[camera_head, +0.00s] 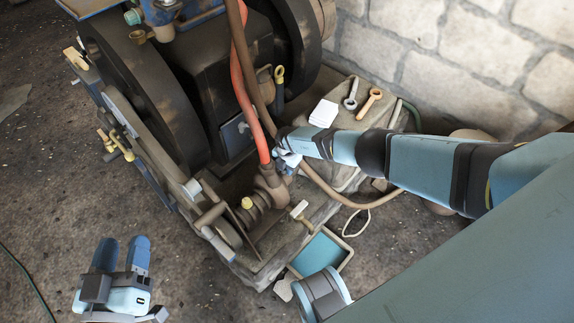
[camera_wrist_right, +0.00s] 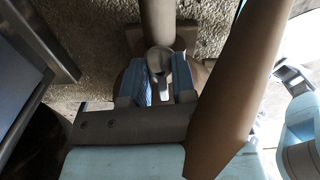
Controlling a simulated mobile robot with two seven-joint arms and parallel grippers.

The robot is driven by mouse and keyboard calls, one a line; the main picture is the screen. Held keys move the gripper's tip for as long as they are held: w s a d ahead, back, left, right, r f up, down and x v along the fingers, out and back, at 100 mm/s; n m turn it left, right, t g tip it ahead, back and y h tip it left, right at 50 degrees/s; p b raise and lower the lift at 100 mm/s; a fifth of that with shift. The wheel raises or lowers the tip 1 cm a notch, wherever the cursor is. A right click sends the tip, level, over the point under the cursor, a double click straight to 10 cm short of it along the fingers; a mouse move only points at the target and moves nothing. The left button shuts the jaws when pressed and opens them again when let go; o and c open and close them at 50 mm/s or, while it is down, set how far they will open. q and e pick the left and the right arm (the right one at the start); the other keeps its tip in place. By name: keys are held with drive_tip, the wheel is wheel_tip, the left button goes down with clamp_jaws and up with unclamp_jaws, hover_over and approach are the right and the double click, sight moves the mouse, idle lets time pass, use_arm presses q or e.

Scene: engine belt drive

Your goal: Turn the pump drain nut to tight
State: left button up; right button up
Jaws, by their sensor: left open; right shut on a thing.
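The pump (camera_head: 262,200) is a brown metal body at the lower front of the engine, with a red hose running up from it. A small brass-yellow knob (camera_head: 247,203) shows on it. My right gripper (camera_head: 287,160) is just right of the hose's lower end. In the right wrist view, my right gripper (camera_wrist_right: 165,88) is shut on a small grey metal piece (camera_wrist_right: 159,62) with a rounded end. I cannot tell for sure whether this is the drain nut or which way it is turned. My left gripper (camera_head: 121,250) is open and empty at the lower left, over the floor.
A blue tray (camera_head: 320,252) sits below the pump. The red hose (camera_head: 247,90) and a brown hose (camera_head: 330,190) pass near my right gripper.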

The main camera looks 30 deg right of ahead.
use_arm(q)
drive_tip(key=shift+a+f, duration=0.15)
drive_tip(key=shift+f, duration=0.4)
use_arm(e)
drive_tip(key=shift+m, duration=0.7)
use_arm(q)
drive_tip(key=shift+g+y, duration=0.3)
use_arm(e)
drive_tip(key=o, duration=0.6)
drive_tip(key=shift+o, duration=0.2)
